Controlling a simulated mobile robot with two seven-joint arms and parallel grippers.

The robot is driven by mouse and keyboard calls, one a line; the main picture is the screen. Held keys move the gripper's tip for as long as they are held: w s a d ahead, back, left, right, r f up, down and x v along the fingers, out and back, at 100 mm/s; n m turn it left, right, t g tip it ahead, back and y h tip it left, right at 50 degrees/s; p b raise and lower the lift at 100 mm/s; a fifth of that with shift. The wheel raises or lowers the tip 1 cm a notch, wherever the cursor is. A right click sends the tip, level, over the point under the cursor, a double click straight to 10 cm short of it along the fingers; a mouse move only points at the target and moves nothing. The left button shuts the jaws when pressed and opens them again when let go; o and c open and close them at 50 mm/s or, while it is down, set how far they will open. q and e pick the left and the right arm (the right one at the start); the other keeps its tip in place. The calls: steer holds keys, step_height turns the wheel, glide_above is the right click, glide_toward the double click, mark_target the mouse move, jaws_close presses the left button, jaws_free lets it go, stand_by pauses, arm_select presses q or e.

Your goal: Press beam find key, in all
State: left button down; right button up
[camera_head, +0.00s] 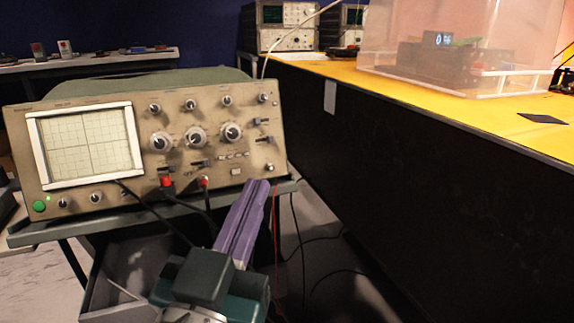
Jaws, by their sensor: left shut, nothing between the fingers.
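A beige oscilloscope (215,128) with a gridded screen (85,145) stands tilted back on a dark cart (40,232) at the left. Its panel has several knobs, small switches and buttons. The labels are too small to read, so I cannot tell which one is the beam find key. My left gripper (257,185) has purple fingers, shut and empty. Its tips are at the lower right edge of the panel, just below a small round knob (270,168); I cannot tell whether they touch it. The screen shows no clear trace. My right gripper is not in view.
Dark leads hang from a red connector (166,182) on the panel, passing close to my left gripper. A yellow-topped bench (440,105) with a dark side stands at the right, with a clear plastic box (480,85) on it. More instruments (284,22) stand behind.

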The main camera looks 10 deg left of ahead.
mark_target(236, 172)
arm_select(q)
steer(key=shift+w+a+f+b, duration=0.4)
steer(key=shift+w+a+b, duration=0.3)
steer(key=shift+w, duration=0.4)
steer(key=shift+w+a+f+b, duration=0.45)
steer(key=shift+w+a+b, duration=0.3)
steer(key=shift+w, duration=0.3)
steer(key=shift+w+a+f+b, duration=0.4)
steer(key=shift+w+a+b, duration=0.3)
steer(key=shift+w, duration=0.4)
steer(key=shift+w+a+f, duration=0.15)
steer(key=shift+w+a, duration=0.05)
steer(key=shift+w, duration=0.1)
steer(key=shift+w+a+f+b, duration=0.1)
steer(key=shift+w+a+b, duration=0.1)
steer(key=shift+w+b, duration=0.1)
steer(key=shift+s, duration=0.15)
stand_by(0.3)
steer(key=shift+s+d+r+p, duration=0.25)
steer(key=shift+s+p, duration=0.05)
steer(key=shift+p, duration=0.3)
steer(key=shift+s+d, duration=0.15)
steer(key=shift+s, duration=0.05)
